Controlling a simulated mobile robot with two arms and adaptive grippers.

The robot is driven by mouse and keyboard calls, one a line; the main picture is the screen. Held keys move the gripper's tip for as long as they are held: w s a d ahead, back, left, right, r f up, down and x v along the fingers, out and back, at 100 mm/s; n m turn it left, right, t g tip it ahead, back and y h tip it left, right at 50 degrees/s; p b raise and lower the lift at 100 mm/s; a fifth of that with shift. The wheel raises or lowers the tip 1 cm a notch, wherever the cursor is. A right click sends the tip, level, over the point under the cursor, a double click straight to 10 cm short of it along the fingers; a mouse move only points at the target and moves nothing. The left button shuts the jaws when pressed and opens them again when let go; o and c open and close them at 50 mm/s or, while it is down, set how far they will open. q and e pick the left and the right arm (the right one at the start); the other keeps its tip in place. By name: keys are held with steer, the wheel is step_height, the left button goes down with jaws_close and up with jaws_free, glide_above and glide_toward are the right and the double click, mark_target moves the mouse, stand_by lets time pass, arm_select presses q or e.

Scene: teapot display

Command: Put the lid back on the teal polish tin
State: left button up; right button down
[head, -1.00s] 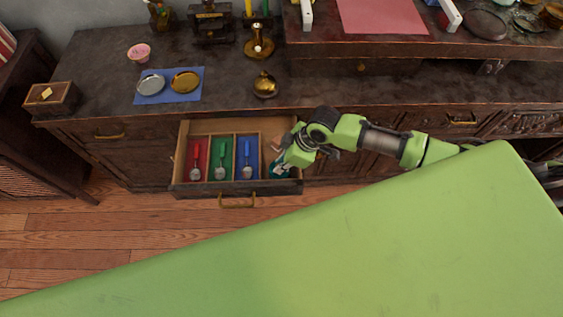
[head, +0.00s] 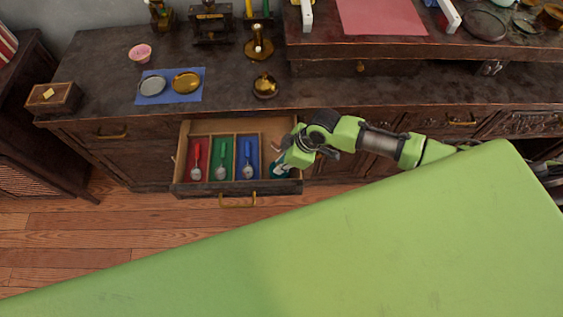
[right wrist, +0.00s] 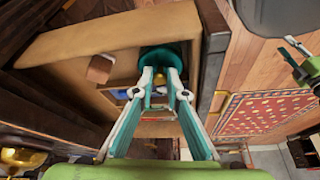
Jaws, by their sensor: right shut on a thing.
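My right gripper (head: 281,168) reaches into the right end of the open drawer. In the right wrist view its fingers (right wrist: 160,88) are shut on a small gold-coloured part, like a knob, of a teal round piece (right wrist: 166,57). The teal piece shows only partly beside the gripper in the head view (head: 287,173); I cannot tell whether it is the lid or the tin. A silver round piece (head: 152,86) and a gold one (head: 186,83) lie on a blue cloth on the counter. My left gripper (right wrist: 292,52) shows small at the right of the wrist view, fingers apart.
The open drawer (head: 236,188) has red, green and blue compartments, each with a spoon-like tool. A brown block (right wrist: 99,69) lies in the drawer. A brass piece (head: 265,87) stands on the counter above it. A wooden box (head: 53,97) is at the left end.

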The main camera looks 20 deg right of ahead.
stand_by(0.8)
stand_by(0.4)
steer(key=c, duration=1.9)
jaws_free()
steer(key=o, duration=0.4)
steer(key=shift+o, duration=0.2)
steer(key=shift+p, duration=0.3)
steer(key=shift+r+p, duration=3.5)
steer(key=shift+p, duration=0.2)
